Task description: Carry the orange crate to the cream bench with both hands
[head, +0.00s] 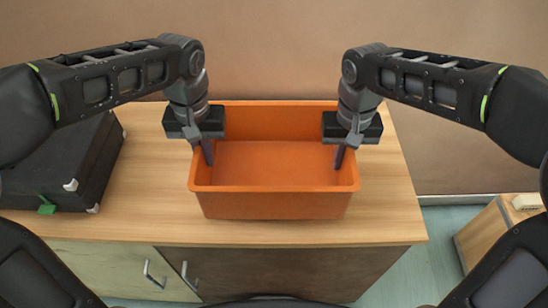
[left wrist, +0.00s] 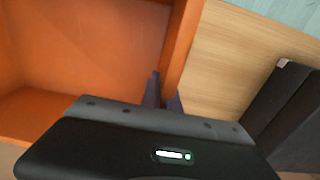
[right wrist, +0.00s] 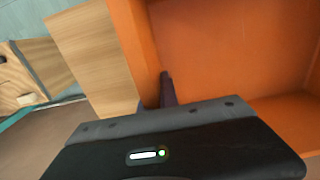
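The orange crate (head: 272,205) is upright and empty, over the wooden top of a cabinet (head: 150,215). I see no clear gap beneath it. My left gripper (head: 207,152) is at the crate's left wall, which also shows in the left wrist view (left wrist: 183,45). One finger is inside the wall and one outside, close against it. My right gripper (head: 339,157) holds the right wall the same way, seen in the right wrist view (right wrist: 132,45). No bench that is clearly cream shows in these views.
A black case (head: 65,165) with a green tag stands left of the crate. A low wooden piece of furniture (head: 490,240) with a small cream object (head: 527,201) stands at the lower right, across a strip of pale floor (head: 433,255). A brown wall rises behind.

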